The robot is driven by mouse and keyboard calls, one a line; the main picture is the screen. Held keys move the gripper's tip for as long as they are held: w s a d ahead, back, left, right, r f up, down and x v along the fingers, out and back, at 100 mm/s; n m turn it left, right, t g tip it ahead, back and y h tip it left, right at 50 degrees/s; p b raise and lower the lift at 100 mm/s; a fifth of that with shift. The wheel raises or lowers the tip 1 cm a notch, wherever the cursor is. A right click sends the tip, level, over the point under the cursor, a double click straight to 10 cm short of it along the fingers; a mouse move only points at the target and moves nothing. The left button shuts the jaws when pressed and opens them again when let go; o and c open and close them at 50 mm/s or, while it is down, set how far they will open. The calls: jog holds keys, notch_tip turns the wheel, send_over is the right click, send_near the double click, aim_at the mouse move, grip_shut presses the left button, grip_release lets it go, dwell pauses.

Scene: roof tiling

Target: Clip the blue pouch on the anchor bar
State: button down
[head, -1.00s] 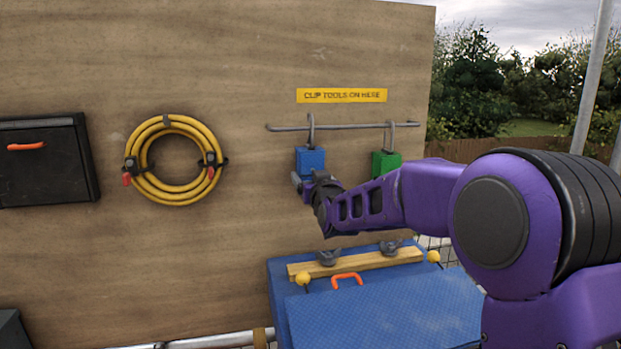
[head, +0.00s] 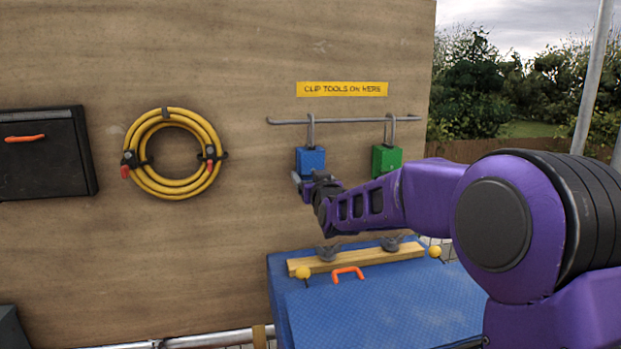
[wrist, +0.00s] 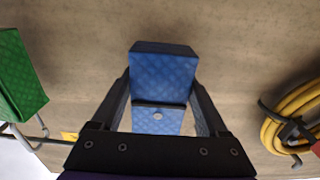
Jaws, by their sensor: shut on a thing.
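The blue pouch (head: 310,161) is upright at the anchor bar (head: 350,121) in the head view, with its grey hook (head: 311,130) reaching up to the bar. The hook appears to be over the bar; its exact seating is too small to tell. My gripper (head: 306,186) is at the lower part of the pouch. In the wrist view the pouch (wrist: 160,75) sits between both fingers, and my gripper (wrist: 160,103) is shut on it. A yellow sign (head: 342,89) is above the bar.
A green pouch (head: 387,160) hangs from the bar to the right, close to my arm. A coiled yellow hose (head: 147,178) and a black box (head: 45,165) are on the board at left. Below is a blue padded surface (head: 385,308) with a wooden strip (head: 370,257).

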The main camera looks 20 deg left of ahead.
jog(key=shift+f, duration=0.1)
grip_release()
jog(key=shift+f, duration=0.15)
